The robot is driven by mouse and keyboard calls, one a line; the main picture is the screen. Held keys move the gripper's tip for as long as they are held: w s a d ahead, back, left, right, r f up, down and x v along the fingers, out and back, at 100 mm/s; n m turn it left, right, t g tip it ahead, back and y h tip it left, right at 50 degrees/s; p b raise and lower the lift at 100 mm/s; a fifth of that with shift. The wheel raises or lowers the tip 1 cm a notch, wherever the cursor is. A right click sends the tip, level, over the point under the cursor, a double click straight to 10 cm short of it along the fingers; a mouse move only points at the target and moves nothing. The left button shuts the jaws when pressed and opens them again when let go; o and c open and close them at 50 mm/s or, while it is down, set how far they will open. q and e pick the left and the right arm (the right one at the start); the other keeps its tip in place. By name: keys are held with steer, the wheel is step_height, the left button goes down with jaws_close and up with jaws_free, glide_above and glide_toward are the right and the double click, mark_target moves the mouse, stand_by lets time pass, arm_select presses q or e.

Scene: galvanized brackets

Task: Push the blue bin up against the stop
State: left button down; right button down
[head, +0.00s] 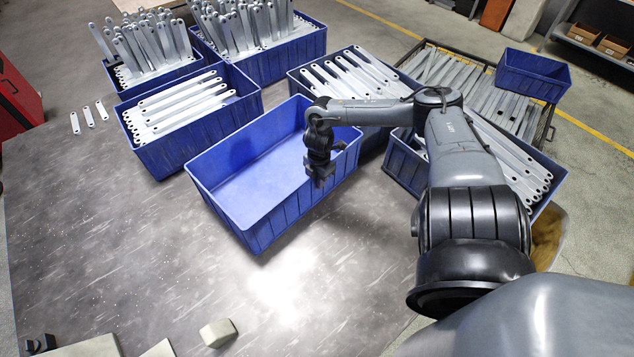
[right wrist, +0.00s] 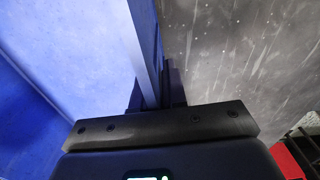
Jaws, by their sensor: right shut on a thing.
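The blue bin (head: 262,230) stands empty on the table in the middle of the head view. My right gripper (head: 320,180) reaches down at the bin's right wall and is shut on it. In the right wrist view, the wall of the blue bin (right wrist: 143,40) runs up between the fingers (right wrist: 152,100), with the blue interior to the left and the speckled table to the right. I cannot tell which thing is the stop. A pale block (head: 217,333) lies apart from the bin near the front edge. My left gripper is not in view.
Blue bins of metal brackets stand close behind: one at left (head: 195,128), one at right (head: 375,140), others farther back. Several loose brackets (head: 89,117) lie at the left. A small dark object (head: 38,343) sits at bottom left. The table's left and front are mostly clear.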

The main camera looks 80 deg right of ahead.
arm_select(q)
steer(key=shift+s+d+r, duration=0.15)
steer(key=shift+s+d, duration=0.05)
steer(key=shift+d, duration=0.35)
arm_select(e)
steer(key=d, duration=0.1)
steer(key=s+d, duration=0.1)
steer(key=shift+s+d, duration=0.2)
steer(key=shift+d, duration=0.15)
steer(key=c, duration=1.4)
jaws_free()
steer(key=shift+s+d+r, duration=0.1)
steer(key=shift+s+d, duration=0.05)
steer(key=shift+d, duration=0.1)
steer(key=o, duration=0.3)
steer(key=shift+s+d+r, duration=0.1)
steer(key=shift+s+d, duration=0.05)
steer(key=shift+d, duration=0.15)
arm_select(q)
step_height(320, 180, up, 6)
steer(key=p, duration=0.6)
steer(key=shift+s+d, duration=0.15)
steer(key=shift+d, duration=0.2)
arm_select(e)
steer(key=r, duration=1)
steer(key=shift+w+a+r, duration=0.2)
steer(key=shift+a+r, duration=0.15)
